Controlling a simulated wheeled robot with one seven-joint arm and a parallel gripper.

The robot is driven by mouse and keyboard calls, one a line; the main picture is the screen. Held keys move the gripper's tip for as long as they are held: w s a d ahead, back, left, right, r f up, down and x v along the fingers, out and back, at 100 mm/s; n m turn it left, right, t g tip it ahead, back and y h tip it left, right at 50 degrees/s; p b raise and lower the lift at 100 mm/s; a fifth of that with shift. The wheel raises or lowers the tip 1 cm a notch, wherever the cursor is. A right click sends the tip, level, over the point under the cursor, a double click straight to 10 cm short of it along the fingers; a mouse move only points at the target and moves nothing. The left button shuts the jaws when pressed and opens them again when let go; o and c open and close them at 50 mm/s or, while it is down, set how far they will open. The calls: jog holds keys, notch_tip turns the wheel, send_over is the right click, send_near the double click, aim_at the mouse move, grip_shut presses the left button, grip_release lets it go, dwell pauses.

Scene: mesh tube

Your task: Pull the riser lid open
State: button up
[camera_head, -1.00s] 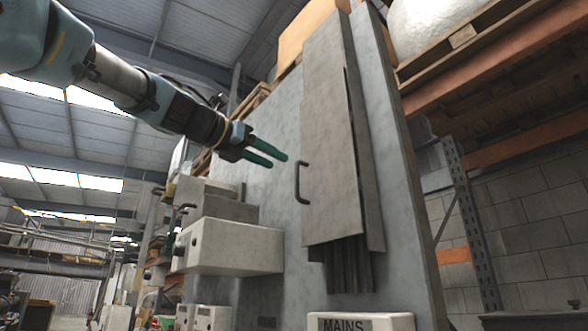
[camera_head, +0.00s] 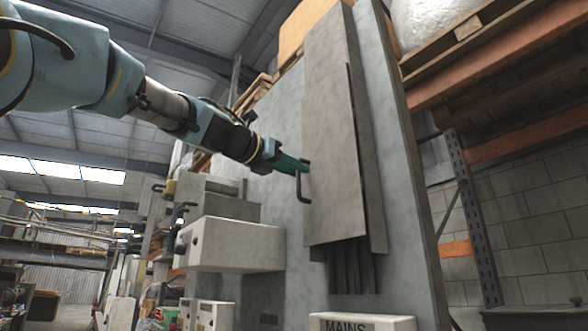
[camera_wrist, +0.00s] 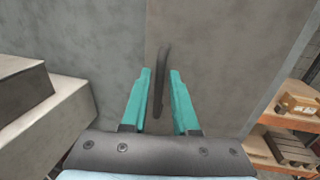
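The riser lid (camera_head: 334,130) is a tall grey metal cover on an upright grey panel. It looks closed, with dark cables (camera_head: 350,265) showing below its lower edge. Its dark bar handle (camera_head: 303,184) is near the lid's left edge. My gripper (camera_head: 304,166) has its teal fingers at the upper part of the handle. In the wrist view the gripper (camera_wrist: 158,75) is open, and the handle (camera_wrist: 160,82) runs between the two fingers with a gap visible on the left side.
A pale box (camera_head: 235,245) juts from the panel left of and below the handle. A box marked MAINS (camera_head: 362,322) is below the lid. Pallet shelving (camera_head: 490,85) stands at the right.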

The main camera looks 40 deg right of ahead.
grip_shut()
dwell(1.1)
